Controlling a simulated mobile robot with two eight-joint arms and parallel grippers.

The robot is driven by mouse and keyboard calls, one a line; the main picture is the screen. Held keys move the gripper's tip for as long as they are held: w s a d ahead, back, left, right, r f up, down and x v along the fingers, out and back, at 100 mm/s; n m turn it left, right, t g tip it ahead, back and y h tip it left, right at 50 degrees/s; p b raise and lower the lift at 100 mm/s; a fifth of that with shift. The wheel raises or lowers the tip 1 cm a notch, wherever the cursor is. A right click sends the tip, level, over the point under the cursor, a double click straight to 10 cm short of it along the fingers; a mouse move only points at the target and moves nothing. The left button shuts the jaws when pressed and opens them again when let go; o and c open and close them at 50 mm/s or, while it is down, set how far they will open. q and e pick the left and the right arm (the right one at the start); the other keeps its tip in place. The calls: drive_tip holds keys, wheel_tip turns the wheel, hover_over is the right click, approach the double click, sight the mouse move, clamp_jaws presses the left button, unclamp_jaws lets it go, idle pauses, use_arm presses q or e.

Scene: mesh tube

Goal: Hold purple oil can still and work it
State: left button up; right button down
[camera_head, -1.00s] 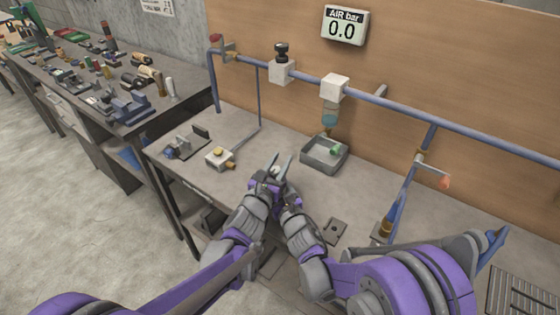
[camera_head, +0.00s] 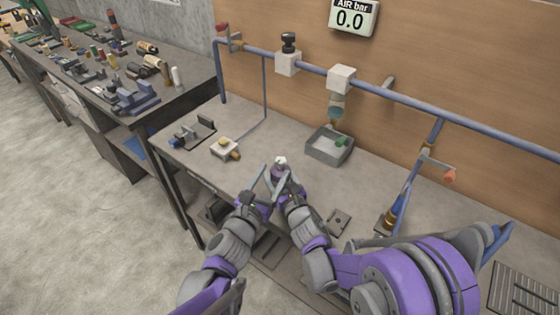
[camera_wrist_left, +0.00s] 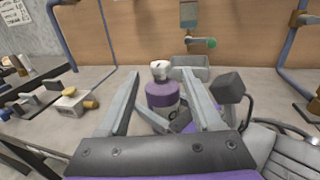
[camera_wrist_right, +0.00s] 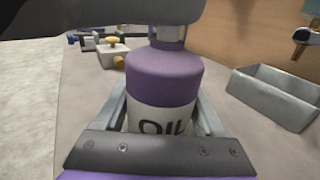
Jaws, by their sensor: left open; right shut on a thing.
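The purple oil can (camera_wrist_right: 163,85) stands upright in the right wrist view, with a white band lettered "OIL" and a metal neck; its top is cut off there. My right gripper (camera_wrist_right: 165,125) is shut on its lower body. In the left wrist view the can (camera_wrist_left: 162,93) shows a white top between the fingers of my left gripper (camera_wrist_left: 162,85), which is open around it with gaps on both sides. In the head view the can (camera_head: 280,170) is small, between my left gripper (camera_head: 272,182) and right gripper (camera_head: 288,184).
A white block with a yellow button (camera_head: 224,148) and a small fixture (camera_head: 192,132) are at the left. Blue pipes (camera_head: 430,110) run along the back board. A flat plate (camera_head: 339,222) lies right.

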use_arm(q)
drive_tip(key=v, duration=0.3)
drive_tip(key=w+a+m+g+h, duration=0.3)
drive_tip(key=m+g+h, duration=0.3)
drive_tip(key=h, duration=0.1)
drive_tip(key=x, duration=1.1)
drive_tip(key=shift+w+h, duration=0.3)
drive_tip(key=shift+d+r, duration=0.1)
drive_tip(key=shift+r, duration=0.05)
clamp_jaws()
